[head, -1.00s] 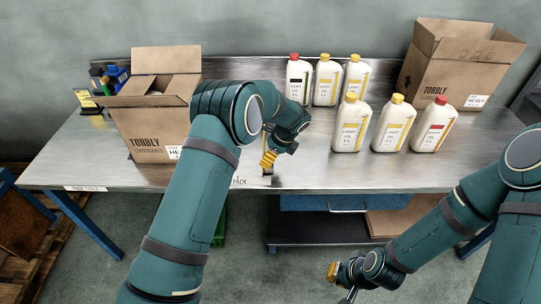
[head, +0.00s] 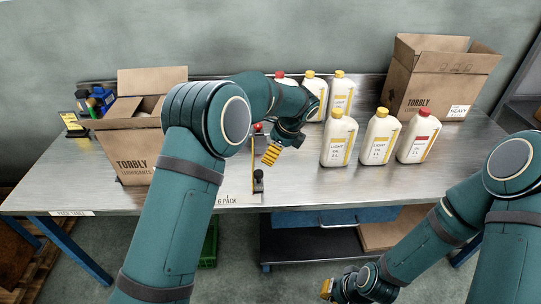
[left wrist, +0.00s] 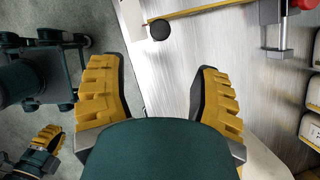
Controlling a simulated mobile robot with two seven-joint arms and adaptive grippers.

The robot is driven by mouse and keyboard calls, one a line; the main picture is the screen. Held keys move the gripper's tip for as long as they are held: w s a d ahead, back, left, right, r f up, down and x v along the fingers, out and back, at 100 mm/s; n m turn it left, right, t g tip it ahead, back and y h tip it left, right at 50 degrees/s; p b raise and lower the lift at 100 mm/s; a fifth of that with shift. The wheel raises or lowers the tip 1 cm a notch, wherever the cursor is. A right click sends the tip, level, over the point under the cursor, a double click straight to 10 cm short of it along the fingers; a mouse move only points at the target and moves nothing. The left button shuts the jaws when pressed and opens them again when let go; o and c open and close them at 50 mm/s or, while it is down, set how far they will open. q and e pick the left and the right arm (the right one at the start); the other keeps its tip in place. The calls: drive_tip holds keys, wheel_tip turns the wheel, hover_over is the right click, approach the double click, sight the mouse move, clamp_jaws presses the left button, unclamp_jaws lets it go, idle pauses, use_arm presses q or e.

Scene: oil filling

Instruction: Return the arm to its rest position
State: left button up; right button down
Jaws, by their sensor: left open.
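My left gripper (head: 271,155) hangs above the middle of the metal table, with its yellow-padded fingers pointing down. In the left wrist view its two fingers (left wrist: 158,85) are spread apart with nothing between them. The dark green arm comes in from the left and hides part of the table. My right gripper (head: 328,289) is low at the bottom of the head view, in front of the table and below its top. Its fingers are too small and partly cut off to tell whether they are open.
An open cardboard box (head: 135,155) stands at the left and another (head: 440,80) at the back right. Several white oil bottles (head: 338,140) stand right of my left gripper. A fixture with a black knob (head: 258,178) and a red knob (head: 258,127) is near the table's front edge.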

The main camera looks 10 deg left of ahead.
idle(0.3)
use_arm(q)
drive_tip(key=s+d+f+n+g+h, duration=0.1)
drive_tip(key=s+f+n+h, duration=0.2)
drive_tip(key=s+f, duration=0.4)
drive_tip(key=s+d+f+n+h, duration=0.15)
drive_tip(key=s+f+n, duration=0.25)
drive_tip(key=f, duration=0.5)
drive_tip(key=s+f+n+t+h, duration=0.1)
drive_tip(key=s+f+n+h, duration=0.1)
drive_tip(key=s+n, duration=0.5)
drive_tip(key=s+a+f+n+t+h, duration=0.1)
drive_tip(key=s+f+n, duration=0.1)
drive_tip(key=s+n, duration=0.5)
drive_tip(key=s, duration=0.5)
drive_tip(key=shift+s+f+n+h, duration=0.2)
drive_tip(key=shift+f+n+h, duration=0.1)
drive_tip(key=shift+f+h, duration=0.05)
drive_tip(key=shift+a, duration=0.1)
